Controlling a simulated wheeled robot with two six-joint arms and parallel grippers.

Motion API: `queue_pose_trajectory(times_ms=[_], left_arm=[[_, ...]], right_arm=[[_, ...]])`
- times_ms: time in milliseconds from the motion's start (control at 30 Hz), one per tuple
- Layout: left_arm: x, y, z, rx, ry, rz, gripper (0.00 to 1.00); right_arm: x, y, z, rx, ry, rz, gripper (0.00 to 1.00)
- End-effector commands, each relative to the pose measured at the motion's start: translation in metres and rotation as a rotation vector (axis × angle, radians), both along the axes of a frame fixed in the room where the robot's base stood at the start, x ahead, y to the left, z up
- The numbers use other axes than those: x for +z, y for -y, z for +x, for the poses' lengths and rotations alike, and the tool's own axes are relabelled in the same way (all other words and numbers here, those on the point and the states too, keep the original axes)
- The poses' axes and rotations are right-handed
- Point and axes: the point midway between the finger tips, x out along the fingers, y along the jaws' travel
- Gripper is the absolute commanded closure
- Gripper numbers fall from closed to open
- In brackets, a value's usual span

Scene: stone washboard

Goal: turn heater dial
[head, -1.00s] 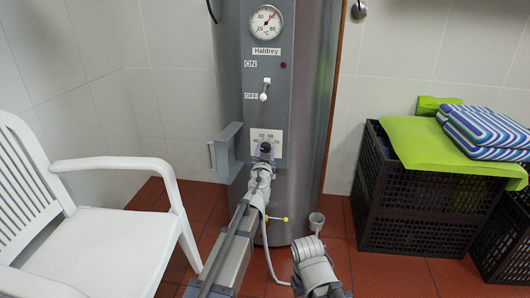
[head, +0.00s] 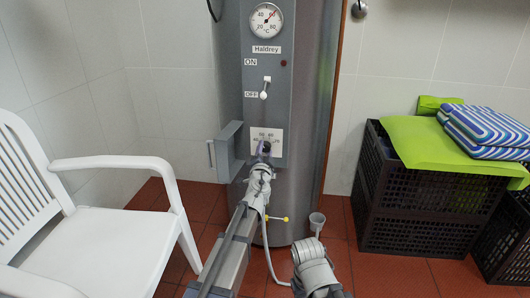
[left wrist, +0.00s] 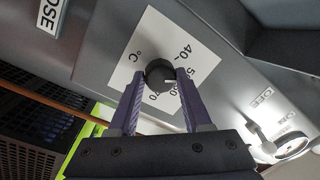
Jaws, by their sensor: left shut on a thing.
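The heater dial (left wrist: 160,75) is a round black knob with a white mark, on a white scale plate (left wrist: 142,45) with temperature numbers. In the head view the plate (head: 277,141) is low on the grey heater front. My left gripper (head: 265,149) reaches it from below and partly hides the dial. In the left wrist view its two purple fingers (left wrist: 162,88) are shut on the dial, one on each side. The white mark points toward the right finger, near the higher numbers.
The grey heater (head: 300,190) carries a round gauge (head: 267,20) and a white ON/OFF switch (head: 265,88). A white chair (head: 110,235) is at left. Black crates (head: 420,215) with a green cloth and striped cushions are at right.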

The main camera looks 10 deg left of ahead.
Motion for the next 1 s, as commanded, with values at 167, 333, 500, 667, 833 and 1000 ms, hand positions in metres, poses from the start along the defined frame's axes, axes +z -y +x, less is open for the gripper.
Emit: queue_pose_trajectory(times_ms=[167, 333, 500, 667, 833, 1000], left_arm=[[-0.0004, 0.0003, -0.0002, -0.001, 0.003, 0.071, 1.0], [-0.0004, 0.0003, -0.0002, -0.001, 0.004, 0.105, 1.0], [-0.0003, 0.0004, -0.0002, -0.002, 0.004, 0.117, 1.0], [-0.0003, 0.0003, -0.0002, -0.002, 0.004, 0.118, 1.0], [-0.0003, 0.0004, -0.0002, -0.002, 0.004, 0.117, 0.49], [-0.0002, 0.0002, -0.0002, 0.0, 0.004, 0.116, 0.3]], right_arm=[[-0.0013, 0.0, 0.0, 0.0, 0.0, 0.0, 1.0], [-0.0017, 0.0, 0.0, 0.0, 0.0, 0.0, 1.0], [-0.0018, 0.0, 0.0, 0.0, 0.0, 0.0, 1.0], [-0.0018, 0.0, 0.0, 0.0, 0.0, 0.0, 1.0], [-0.0018, 0.0, 0.0, 0.0, 0.0, 0.0, 1.0], [-0.0017, 0.0, 0.0, 0.0, 0.0, 0.0, 1.0]])
